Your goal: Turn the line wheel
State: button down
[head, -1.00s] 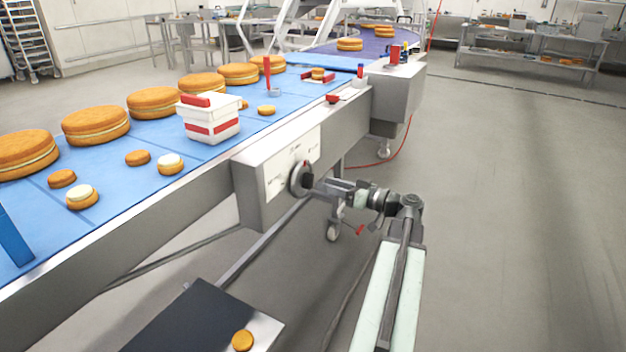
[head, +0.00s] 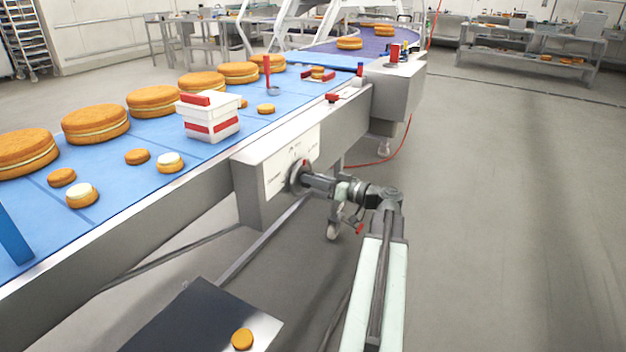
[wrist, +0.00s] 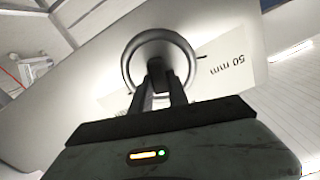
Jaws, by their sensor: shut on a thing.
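The line wheel (head: 296,178) is a dark round hand wheel on the pale panel of a grey box on the conveyor's side. In the wrist view the wheel (wrist: 131,68) shows as a grey ring with a dark piece at its middle. My gripper (head: 308,181) reaches the wheel from the right. In the wrist view my gripper (wrist: 158,84) has its two fingers closed on the dark middle piece, which they partly hide.
The blue conveyor belt (head: 113,205) carries several round cakes and a white and red box (head: 209,117). A dark plate (head: 195,315) with a small orange round (head: 242,339) lies low in front. The floor to the right (head: 510,220) is clear.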

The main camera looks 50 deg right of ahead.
jog(key=shift+d+f+m+b, duration=0.1)
jog(key=shift+f+m+b, duration=0.05)
jog(key=shift+m, duration=2.3)
jog(key=shift+d+f+m+b, duration=0.1)
jog(key=shift+f+m, duration=0.05)
jog(key=shift+m, duration=2.35)
jog(key=shift+f+m+b, duration=0.15)
jog(key=shift+m, duration=2.3)
jog(key=c, duration=1.3)
grip_release()
jog(key=shift+d, duration=0.1)
